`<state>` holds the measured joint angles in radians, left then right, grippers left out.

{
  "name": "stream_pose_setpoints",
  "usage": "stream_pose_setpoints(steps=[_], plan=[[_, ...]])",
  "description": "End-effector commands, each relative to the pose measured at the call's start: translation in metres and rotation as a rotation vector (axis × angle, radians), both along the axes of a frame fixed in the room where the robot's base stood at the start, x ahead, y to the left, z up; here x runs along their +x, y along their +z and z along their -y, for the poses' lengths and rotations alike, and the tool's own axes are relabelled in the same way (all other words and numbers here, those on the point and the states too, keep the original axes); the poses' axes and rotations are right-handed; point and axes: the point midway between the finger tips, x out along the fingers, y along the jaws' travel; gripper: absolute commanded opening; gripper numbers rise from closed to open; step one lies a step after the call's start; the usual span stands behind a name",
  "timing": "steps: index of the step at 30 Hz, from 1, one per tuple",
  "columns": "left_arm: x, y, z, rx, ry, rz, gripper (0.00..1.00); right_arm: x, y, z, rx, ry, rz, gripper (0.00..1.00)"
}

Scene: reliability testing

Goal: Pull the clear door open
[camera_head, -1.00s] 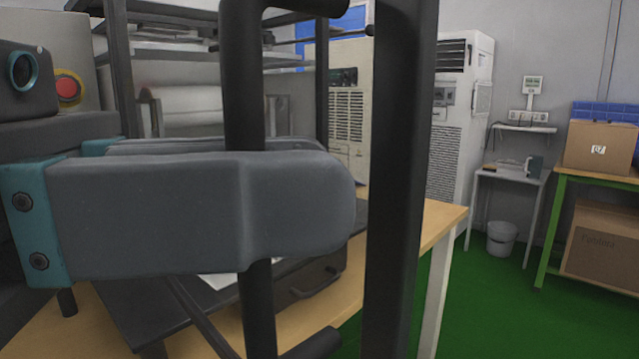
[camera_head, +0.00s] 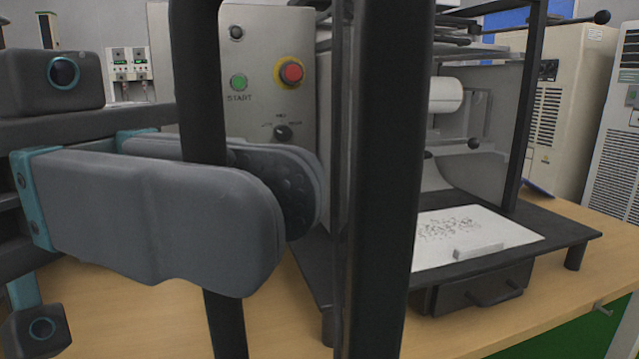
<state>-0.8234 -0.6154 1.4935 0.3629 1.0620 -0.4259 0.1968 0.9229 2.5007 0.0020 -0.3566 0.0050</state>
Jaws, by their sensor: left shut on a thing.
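The clear door shows as its thick black edge post (camera_head: 385,190), which runs upright through the middle of the head view. Its black vertical bar handle (camera_head: 200,80) stands left of the post. I cannot make out the clear pane itself. My left gripper (camera_head: 272,200) comes in from the left with its two grey fingers on either side of the handle bar, shut on it. The near finger hides the middle of the bar. My right gripper is not in view.
Behind is a machine with a control panel (camera_head: 262,60) carrying a green START button and a red stop button. A black platform (camera_head: 575,235) with a white sheet (camera_head: 505,228) and a drawer below stands on the wooden table (camera_head: 480,325). Tall pale cabinets stand at right.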

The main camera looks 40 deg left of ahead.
Motion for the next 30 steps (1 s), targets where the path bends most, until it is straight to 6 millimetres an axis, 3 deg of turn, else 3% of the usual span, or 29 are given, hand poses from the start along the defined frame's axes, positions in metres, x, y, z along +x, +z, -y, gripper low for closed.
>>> stream_pose_setpoints(steps=[15, 16, 17, 30], plan=[[-0.0067, 0.0028, -0.0087, -0.010, 0.003, 0.005, 0.00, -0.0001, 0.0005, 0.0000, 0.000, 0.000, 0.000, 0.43], [-0.0067, 0.0028, -0.0086, -0.010, 0.003, 0.005, 0.24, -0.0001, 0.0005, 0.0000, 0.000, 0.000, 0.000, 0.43], [-0.0066, 0.0027, -0.0085, -0.009, 0.003, 0.005, 0.29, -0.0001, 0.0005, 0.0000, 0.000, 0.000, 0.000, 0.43], [-0.0063, 0.0001, -0.0074, -0.002, 0.001, 0.001, 0.29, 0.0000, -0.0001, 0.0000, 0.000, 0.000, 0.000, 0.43]])
